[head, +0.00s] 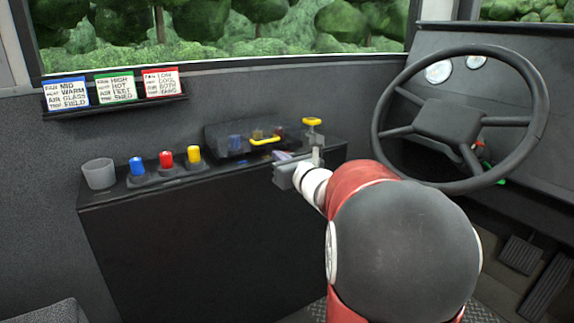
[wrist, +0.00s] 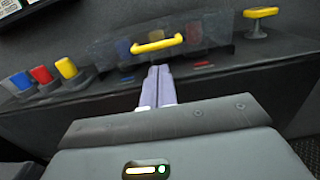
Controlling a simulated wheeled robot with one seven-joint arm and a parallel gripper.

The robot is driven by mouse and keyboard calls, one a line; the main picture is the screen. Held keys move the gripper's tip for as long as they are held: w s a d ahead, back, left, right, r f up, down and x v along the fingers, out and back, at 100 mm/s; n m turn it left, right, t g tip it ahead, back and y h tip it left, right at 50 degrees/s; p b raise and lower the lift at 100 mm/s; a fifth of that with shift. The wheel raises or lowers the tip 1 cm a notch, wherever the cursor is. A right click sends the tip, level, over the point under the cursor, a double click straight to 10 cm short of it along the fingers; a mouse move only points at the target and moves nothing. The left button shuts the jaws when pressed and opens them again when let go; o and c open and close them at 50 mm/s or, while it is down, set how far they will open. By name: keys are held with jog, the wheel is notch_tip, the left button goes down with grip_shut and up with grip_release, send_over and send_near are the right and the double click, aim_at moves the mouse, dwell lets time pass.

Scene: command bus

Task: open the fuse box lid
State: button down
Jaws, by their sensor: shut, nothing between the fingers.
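The fuse box (head: 225,142) is a dark, see-through box on the dark counter, with coloured pieces faintly visible inside. Its lid looks closed and has a yellow handle (head: 264,141) on the front. In the wrist view the handle (wrist: 157,44) is a yellow bar above and just beyond my fingertips. My gripper (head: 283,157) is in front of the box, low and to the right of the handle in the head view. In the wrist view my gripper (wrist: 159,70) has its two pale fingers together and empty. I see no clear contact with the handle.
A yellow T-shaped knob (head: 312,122) stands right of the box. Blue, red and yellow cylinders (head: 166,160) and a grey cup (head: 99,174) stand to the left. Three cards (head: 115,88) sit on a wall shelf. The steering wheel (head: 460,120) is at the right.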

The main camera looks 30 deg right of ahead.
aim_at(256, 135)
jog(key=w, duration=0.3)
jog(key=shift+w+a, duration=0.1)
jog(key=shift+w, duration=0.25)
jog(key=shift+r, duration=0.15)
